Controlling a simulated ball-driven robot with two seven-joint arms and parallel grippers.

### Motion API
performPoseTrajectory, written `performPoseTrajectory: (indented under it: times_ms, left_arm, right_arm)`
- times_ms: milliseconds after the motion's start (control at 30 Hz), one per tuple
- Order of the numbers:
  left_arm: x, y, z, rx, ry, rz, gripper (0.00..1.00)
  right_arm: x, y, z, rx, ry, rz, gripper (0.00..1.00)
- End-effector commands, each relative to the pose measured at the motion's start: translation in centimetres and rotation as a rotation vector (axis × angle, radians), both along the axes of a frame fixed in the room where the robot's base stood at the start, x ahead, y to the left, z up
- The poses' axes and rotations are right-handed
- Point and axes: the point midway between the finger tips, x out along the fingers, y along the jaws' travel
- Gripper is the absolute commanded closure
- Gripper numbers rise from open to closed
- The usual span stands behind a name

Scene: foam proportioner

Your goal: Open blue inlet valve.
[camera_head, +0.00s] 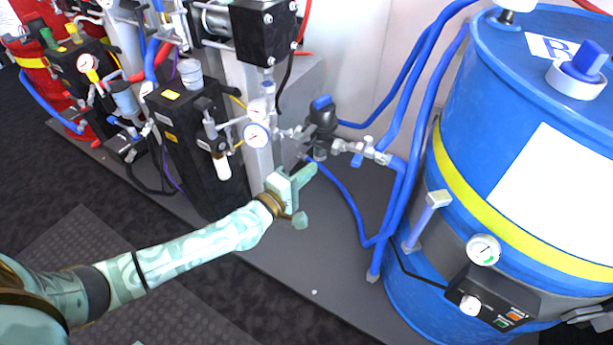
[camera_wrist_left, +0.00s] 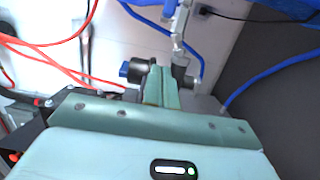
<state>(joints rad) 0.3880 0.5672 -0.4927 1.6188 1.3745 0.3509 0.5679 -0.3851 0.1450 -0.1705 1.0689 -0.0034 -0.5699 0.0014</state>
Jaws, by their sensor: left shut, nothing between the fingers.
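In the head view, a small blue lever (camera_head: 362,145) sits on a silver fitting line that runs from a dark strainer-like body (camera_head: 321,120) to the blue hoses by the blue drum. I cannot tell for certain which blue part is the inlet valve. My left gripper (camera_head: 309,171) is shut and empty, just below the dark body. In the left wrist view, its closed fingers (camera_wrist_left: 162,84) stand between a blue-tipped dark cylinder (camera_wrist_left: 125,69) and silver fittings (camera_wrist_left: 180,42). Contact cannot be judged. My right gripper is not seen.
A large blue drum (camera_head: 470,120) with a yellow band stands at right, with a gauge (camera_head: 484,250) and control box. Blue hoses (camera_head: 410,100) loop beside it. A black pump unit (camera_head: 190,140) with gauges stands left. The grey platform (camera_head: 300,265) is clear below the gripper.

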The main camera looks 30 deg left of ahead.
Motion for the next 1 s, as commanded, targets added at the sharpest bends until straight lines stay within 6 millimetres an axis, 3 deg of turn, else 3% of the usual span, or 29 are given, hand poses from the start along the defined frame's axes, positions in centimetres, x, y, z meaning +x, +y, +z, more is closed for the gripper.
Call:
performPoseTrajectory:
  times_ms: [300,433,600,1000]
  left_arm:
    - [6.7,-1.4,-0.3,0.002,0.000,0.001,1.00]
    - [6.5,-3.6,0.2,0.000,-0.002,-0.001,1.00]
    - [6.5,-5.0,0.0,0.002,0.000,0.000,1.00]
    - [6.5,-5.3,0.0,0.004,-0.001,0.001,1.00]
  right_arm:
    - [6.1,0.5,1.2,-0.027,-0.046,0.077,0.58]
    - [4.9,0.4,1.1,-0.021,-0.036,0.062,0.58]
    - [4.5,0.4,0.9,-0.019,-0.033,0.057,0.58]
    - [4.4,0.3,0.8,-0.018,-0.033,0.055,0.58]
